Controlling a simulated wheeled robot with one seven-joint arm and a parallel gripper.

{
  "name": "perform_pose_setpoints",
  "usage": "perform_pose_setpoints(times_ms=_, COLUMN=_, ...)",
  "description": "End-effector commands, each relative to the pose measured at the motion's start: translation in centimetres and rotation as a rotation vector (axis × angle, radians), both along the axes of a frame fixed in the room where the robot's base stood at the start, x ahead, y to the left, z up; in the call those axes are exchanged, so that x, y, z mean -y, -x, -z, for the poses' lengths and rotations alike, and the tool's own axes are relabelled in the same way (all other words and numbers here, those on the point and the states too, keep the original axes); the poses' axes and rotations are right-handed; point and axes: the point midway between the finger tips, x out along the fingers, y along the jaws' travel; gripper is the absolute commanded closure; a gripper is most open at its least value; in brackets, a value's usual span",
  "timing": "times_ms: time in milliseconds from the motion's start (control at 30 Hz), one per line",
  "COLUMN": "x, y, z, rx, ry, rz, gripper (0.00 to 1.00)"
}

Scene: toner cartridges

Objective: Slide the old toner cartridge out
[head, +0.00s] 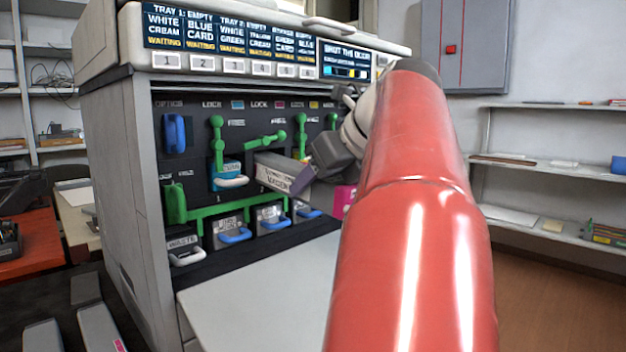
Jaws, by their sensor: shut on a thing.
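The old toner cartridge (277,174) is a grey box with dark lettering and a purple front end. It sticks partway out of the second slot in the open printer (150,120); its rear part is hidden inside. My gripper (315,172) is at the purple front end and shut on it. My arm and the gripper's own body hide the exact contact of the fingers. The green lever (265,141) above this cartridge lies tilted sideways, while the green lever (216,142) to its left stands upright.
A cyan cartridge (227,172) with a white handle sits left of the old one. A magenta part (343,195) shows to the right, partly behind my arm. A green rail (215,208) and handled bottles run below. A pale flat surface (250,290) in front is clear.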

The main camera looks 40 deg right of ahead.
Motion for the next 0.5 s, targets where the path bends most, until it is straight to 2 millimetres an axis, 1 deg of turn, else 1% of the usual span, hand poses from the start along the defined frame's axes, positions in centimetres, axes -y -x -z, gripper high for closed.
perform_pose_setpoints(times_ms=500, x=0.2, y=3.1, z=-0.2, rx=0.003, ry=0.001, rz=0.002, gripper=1.0)
